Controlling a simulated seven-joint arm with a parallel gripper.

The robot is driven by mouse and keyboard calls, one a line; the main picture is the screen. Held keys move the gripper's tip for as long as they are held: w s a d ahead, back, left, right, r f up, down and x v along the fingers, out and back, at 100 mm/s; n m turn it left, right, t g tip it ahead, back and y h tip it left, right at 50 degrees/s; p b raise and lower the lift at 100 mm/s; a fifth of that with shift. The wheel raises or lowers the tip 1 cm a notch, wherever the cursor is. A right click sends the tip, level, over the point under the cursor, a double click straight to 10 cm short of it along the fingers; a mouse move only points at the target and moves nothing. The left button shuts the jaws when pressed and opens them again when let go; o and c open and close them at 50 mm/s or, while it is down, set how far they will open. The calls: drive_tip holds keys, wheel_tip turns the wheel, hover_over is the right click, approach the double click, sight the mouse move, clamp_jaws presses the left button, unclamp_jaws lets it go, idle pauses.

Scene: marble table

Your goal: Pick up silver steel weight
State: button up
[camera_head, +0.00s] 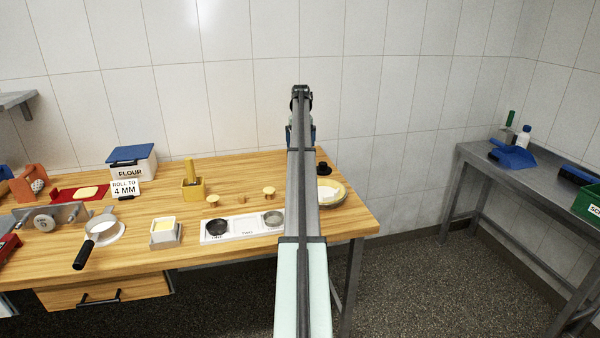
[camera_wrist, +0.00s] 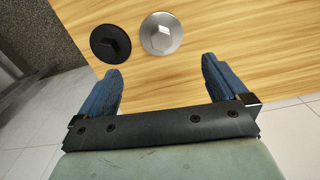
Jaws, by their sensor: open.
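The silver steel weight (camera_wrist: 161,33) is a round disc with a raised knob, lying on the wooden table near its edge in the wrist view. A similar black weight (camera_wrist: 110,44) lies just to its left; a black knobbed piece, likely the same one, shows in the head view (camera_head: 323,168). My gripper (camera_wrist: 161,70) has two blue fingers spread apart with nothing between them. The silver weight is beyond the fingertips, between their lines and apart from them. In the head view I cannot make out the silver weight; my arm covers that part of the table.
A metal side table (camera_head: 530,175) stands at the right. The table's right edge is close to the weights.

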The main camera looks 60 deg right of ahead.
wheel_tip(320, 180, down, 13)
drive_tip(key=shift+w+a+r, duration=0.1)
drive_tip(key=shift+a, duration=0.05)
idle(0.5)
drive_tip(key=shift+c, duration=0.2)
drive_tip(key=c, duration=1)
drive_tip(key=shift+r, duration=0.1)
drive_tip(key=shift+c, duration=0.6)
